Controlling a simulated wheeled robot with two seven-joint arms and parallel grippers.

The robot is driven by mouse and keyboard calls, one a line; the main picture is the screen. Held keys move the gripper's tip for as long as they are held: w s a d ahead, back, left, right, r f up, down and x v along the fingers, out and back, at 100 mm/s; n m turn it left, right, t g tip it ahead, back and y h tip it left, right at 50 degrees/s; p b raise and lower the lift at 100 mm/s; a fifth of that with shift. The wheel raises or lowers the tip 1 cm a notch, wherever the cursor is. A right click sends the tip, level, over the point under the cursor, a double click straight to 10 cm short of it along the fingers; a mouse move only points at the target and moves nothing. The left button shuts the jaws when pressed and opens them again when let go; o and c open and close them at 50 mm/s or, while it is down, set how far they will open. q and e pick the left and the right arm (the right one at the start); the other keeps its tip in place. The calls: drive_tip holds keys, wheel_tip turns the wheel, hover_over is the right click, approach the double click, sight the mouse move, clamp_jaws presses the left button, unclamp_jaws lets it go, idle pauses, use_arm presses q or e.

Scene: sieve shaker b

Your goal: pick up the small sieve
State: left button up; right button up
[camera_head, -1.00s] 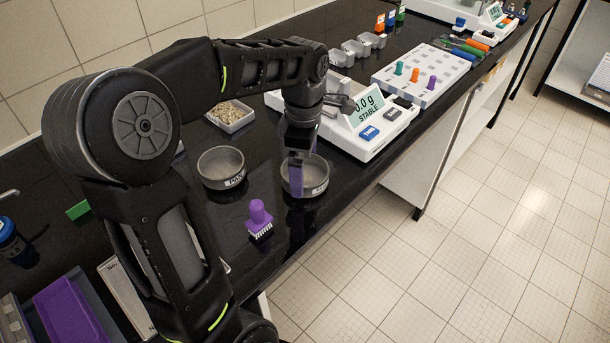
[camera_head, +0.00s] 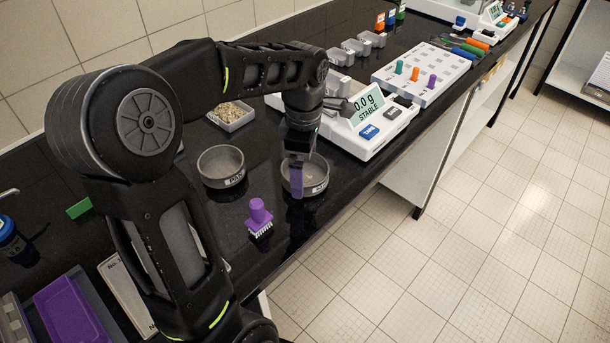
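Two small round grey dishes with dark walls stand on the black bench. The right one, which I take for the small sieve (camera_head: 319,177), has a white label on its near side that I cannot read clearly. My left gripper (camera_head: 297,178) points down at it; a purple finger overlaps its near-left wall. The other finger and any contact with the rim are hidden, so I cannot tell whether the gripper is shut. The left dish (camera_head: 221,166) has a label that seems to read PAN. My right gripper is out of view.
A purple brush (camera_head: 259,217) stands close in front of the dishes. A white balance (camera_head: 370,138) reads 0.0 g just behind and right. A tray of grains (camera_head: 231,116) lies behind. The bench's front edge is close on the right.

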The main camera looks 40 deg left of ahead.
use_arm(q)
drive_tip(key=c, duration=0.6)
drive_tip(key=shift+c, duration=0.2)
wheel_tip(320, 180, up, 10)
drive_tip(key=p, duration=0.1)
idle(0.6)
